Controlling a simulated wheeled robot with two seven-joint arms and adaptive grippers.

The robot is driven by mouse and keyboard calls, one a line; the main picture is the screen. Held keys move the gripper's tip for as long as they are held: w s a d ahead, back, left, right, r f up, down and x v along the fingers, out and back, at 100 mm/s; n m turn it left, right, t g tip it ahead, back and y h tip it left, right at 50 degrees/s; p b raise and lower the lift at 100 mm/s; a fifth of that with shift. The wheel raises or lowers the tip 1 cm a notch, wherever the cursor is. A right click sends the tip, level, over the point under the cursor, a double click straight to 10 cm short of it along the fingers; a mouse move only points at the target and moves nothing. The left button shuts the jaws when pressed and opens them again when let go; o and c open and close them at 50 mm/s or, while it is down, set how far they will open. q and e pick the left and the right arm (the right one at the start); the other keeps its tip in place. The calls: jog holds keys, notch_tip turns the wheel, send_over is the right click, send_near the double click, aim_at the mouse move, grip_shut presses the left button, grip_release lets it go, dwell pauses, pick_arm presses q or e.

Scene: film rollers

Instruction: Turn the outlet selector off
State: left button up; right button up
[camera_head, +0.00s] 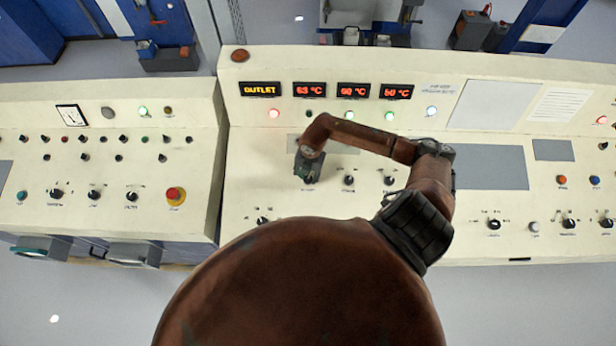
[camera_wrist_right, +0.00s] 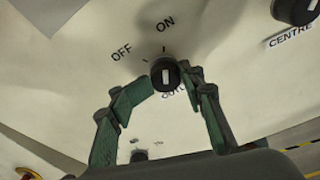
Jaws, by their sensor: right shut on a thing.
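The outlet selector (camera_wrist_right: 165,74) is a round black knob with a white pointer line, in the right wrist view. Its pointer line stands near upright in the picture, toward the printed ON mark; OFF is printed to the left of ON. The label under the knob is partly covered. My right gripper (camera_wrist_right: 167,84) has its green fingers on both sides of the knob and is shut on it. In the head view my right gripper (camera_head: 308,172) points down at the cream panel and hides the selector. My left gripper is not in view.
The lit OUTLET display (camera_head: 260,90) is at the panel's upper left, beside red temperature displays. Other knobs (camera_head: 348,180) stand close to the right of my gripper. The CENTRE knob (camera_wrist_right: 297,8) is at the wrist view's upper right. A red emergency button (camera_head: 174,195) is on the left console.

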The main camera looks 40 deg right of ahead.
jog(key=shift+s+d+f, duration=0.2)
jog(key=shift+s+f, duration=0.25)
jog(key=shift+s, duration=0.1)
jog(key=n+g+b, duration=0.1)
jog(key=n+b, duration=0.2)
jog(key=n, duration=0.1)
jog(key=shift+w+f+h, duration=0.1)
jog(key=shift+h, duration=0.3)
jog(key=n+b, duration=0.3)
jog(key=shift+n+h, duration=0.3)
pick_arm(q)
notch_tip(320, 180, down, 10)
jog(key=b, duration=0.3)
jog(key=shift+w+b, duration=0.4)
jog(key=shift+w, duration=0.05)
pick_arm(e)
jog(key=shift+w+r+n+h, duration=0.15)
jog(key=shift+n+h, duration=0.35)
jog(key=shift+n, duration=1.5)
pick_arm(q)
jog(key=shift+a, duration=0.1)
pick_arm(e)
jog(key=shift+r, duration=0.1)
jog(key=o, duration=0.8)
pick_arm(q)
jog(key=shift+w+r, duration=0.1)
pick_arm(e)
jog(key=shift+o, duration=0.3)
jog(key=shift+a+r, duration=0.1)
jog(key=shift+a, duration=0.05)
